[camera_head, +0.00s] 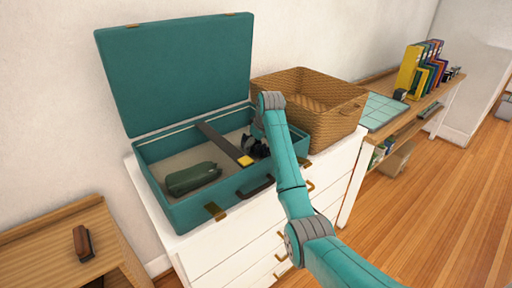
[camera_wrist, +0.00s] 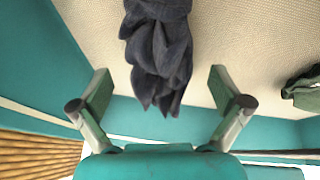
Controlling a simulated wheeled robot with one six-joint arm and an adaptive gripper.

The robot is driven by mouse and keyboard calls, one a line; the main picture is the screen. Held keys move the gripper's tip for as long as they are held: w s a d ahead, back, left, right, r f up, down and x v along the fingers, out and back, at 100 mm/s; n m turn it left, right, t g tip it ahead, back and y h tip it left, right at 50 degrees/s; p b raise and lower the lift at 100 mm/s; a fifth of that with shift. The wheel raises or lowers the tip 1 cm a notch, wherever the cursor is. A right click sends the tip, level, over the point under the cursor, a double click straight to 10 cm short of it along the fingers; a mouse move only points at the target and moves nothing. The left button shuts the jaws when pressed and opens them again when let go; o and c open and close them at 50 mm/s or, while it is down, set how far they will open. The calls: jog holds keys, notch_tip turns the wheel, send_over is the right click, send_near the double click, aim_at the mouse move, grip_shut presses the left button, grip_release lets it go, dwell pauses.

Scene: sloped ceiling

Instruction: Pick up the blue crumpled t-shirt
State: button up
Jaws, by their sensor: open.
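The dark navy-blue crumpled t-shirt (camera_wrist: 160,50) lies on the beige floor of the open teal suitcase (camera_head: 190,208). In the wrist view its near end reaches down between the two fingers of my gripper (camera_wrist: 160,76), with a gap on both sides. My gripper is open and holds nothing. In the head view my gripper (camera_head: 256,147) is inside the right part of the suitcase, and the shirt is hard to tell apart from the dark fingers there.
A green folded cloth (camera_head: 193,179) lies at the left in the suitcase. A long dark strip with a yellow end (camera_head: 222,140) lies in the middle. A wicker basket (camera_head: 338,122) stands close at the right. The suitcase lid (camera_head: 180,72) stands upright behind.

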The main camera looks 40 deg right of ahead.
jog(key=shift+w+f, duration=0.15)
jog(key=shift+f, duration=0.25)
